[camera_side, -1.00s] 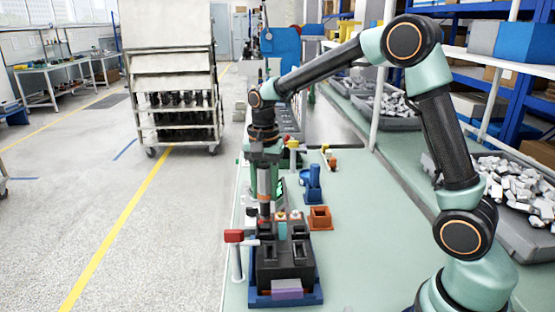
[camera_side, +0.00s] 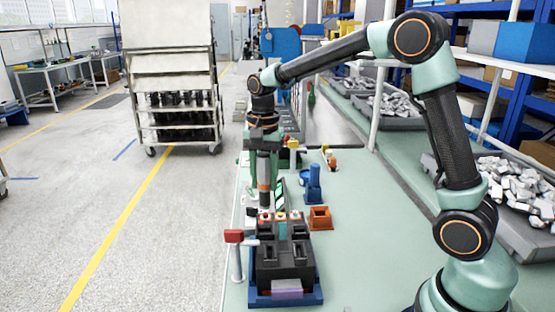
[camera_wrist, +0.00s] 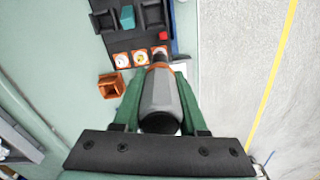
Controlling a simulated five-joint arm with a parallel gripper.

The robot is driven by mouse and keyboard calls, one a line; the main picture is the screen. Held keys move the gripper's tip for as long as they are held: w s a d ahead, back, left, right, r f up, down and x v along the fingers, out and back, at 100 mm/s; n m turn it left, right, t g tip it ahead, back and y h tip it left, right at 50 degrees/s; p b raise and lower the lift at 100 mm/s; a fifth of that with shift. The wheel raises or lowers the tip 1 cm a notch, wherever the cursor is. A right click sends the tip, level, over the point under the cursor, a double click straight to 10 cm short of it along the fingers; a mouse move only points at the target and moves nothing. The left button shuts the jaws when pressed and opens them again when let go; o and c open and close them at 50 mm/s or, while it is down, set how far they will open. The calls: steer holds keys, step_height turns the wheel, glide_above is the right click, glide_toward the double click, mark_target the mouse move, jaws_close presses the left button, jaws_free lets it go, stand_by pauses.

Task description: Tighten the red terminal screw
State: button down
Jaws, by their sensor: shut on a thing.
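My gripper (camera_side: 263,150) is shut on a grey screwdriver with an orange band (camera_side: 264,172), held upright above the breaker. In the wrist view the green fingers of my gripper (camera_wrist: 158,88) flank the driver's grey body (camera_wrist: 160,100). The black breaker (camera_side: 285,255) sits in a blue fixture (camera_side: 287,299). Three terminals line its far edge. The driver points down at the leftmost terminal (camera_side: 265,217) in the side view, which is the right one (camera_wrist: 159,51) in the wrist view. The driver hides part of this terminal, and its screw colour is unclear.
A red-ended lever on a pale post (camera_side: 237,262) stands left of the breaker. An orange open box (camera_side: 320,217) and a blue holder (camera_side: 313,186) stand to the right. The green bench (camera_side: 365,235) is clear farther right, before the grey bins (camera_side: 505,213).

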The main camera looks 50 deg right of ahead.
mark_target(264, 155)
steer(key=shift+r, duration=1.65)
